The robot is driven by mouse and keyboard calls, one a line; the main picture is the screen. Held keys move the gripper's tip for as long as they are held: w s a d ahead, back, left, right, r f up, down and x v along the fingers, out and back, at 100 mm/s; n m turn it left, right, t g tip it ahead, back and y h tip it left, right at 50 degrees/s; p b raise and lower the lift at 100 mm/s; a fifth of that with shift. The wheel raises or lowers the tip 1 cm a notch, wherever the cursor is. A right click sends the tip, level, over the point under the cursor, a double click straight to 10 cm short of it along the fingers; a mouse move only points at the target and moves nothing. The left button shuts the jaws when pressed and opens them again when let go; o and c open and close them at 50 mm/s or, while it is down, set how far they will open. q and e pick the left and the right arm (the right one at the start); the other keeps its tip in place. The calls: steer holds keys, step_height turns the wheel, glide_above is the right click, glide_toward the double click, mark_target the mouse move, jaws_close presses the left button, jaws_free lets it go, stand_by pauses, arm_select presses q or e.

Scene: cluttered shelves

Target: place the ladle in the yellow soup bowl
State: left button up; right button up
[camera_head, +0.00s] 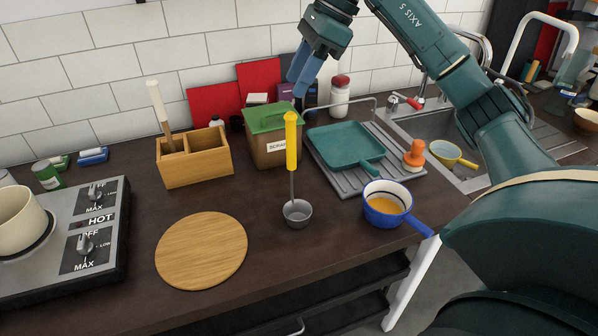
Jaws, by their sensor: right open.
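The ladle (291,150) has a yellow handle and a small grey cup, and stands upright with its cup low over the dark counter. I cannot tell whether the cup touches the counter. A blue pot (388,203) with yellow-orange contents stands on the counter right of the ladle. My right gripper (303,72) has blue fingers, is open and empty, and shows above the ladle's handle top, apart from it. My left gripper is not in view.
A round wooden board (201,250) lies left of the ladle. Behind are a wooden utensil box (194,157), a green-lidded scraps bin (268,146), and a teal pan (345,143) on a drying rack. A stove (62,245) stands at left.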

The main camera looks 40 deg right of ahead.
steer(key=d+f+h, duration=0.1)
steer(key=d+f, duration=0.1)
glide_above(287, 139)
steer(key=d, duration=0.3)
step_height(287, 139, down, 5)
steer(key=shift+s+a+p+x, duration=0.15)
steer(key=shift+p+x, duration=0.25)
steer(key=shift+x, duration=1.25)
steer(key=shift+s+a+p+x, duration=0.15)
steer(key=shift+p+x, duration=0.2)
steer(key=shift+x, duration=1.35)
steer(key=shift+d, duration=0.1)
jaws_close()
steer(key=shift+r, duration=0.1)
